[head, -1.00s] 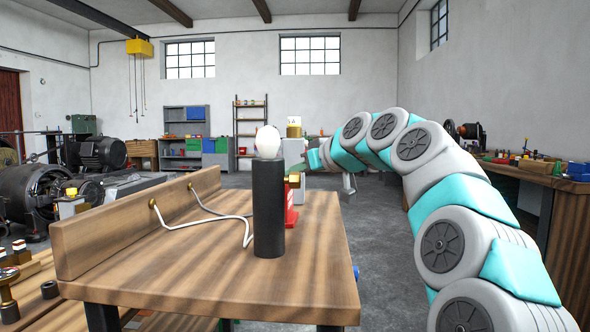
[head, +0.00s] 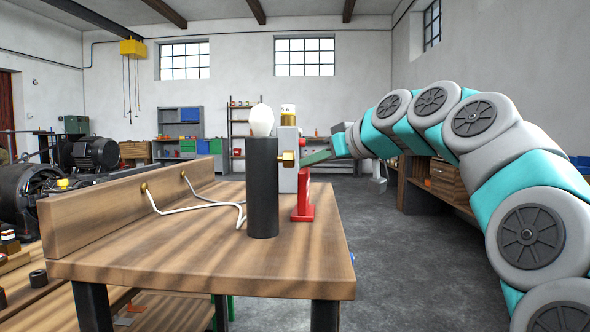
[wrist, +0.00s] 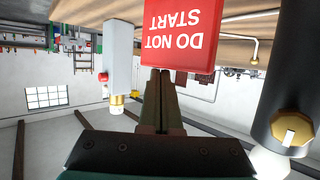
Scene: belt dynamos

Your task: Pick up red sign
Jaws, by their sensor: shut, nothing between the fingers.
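The red sign (head: 303,205) stands upright on the wooden bench, seen nearly edge-on in the head view. Its white lettering "DO NOT START" appears upside down on the red sign (wrist: 180,35) in the wrist view. My gripper (head: 305,161) reaches in from the right at the height of the sign's top. Its fingers are shut with nothing between them. In the wrist view my gripper (wrist: 160,74) has its tips right at the sign's edge; I cannot tell whether they touch it.
A black cylinder (head: 263,190) with a white bulb (head: 261,120) and a brass knob (head: 287,159) stands left of the sign. A grey post (head: 288,150) stands behind. White cable (head: 200,204) lies on the bench (head: 190,260). The floor right of the bench is clear.

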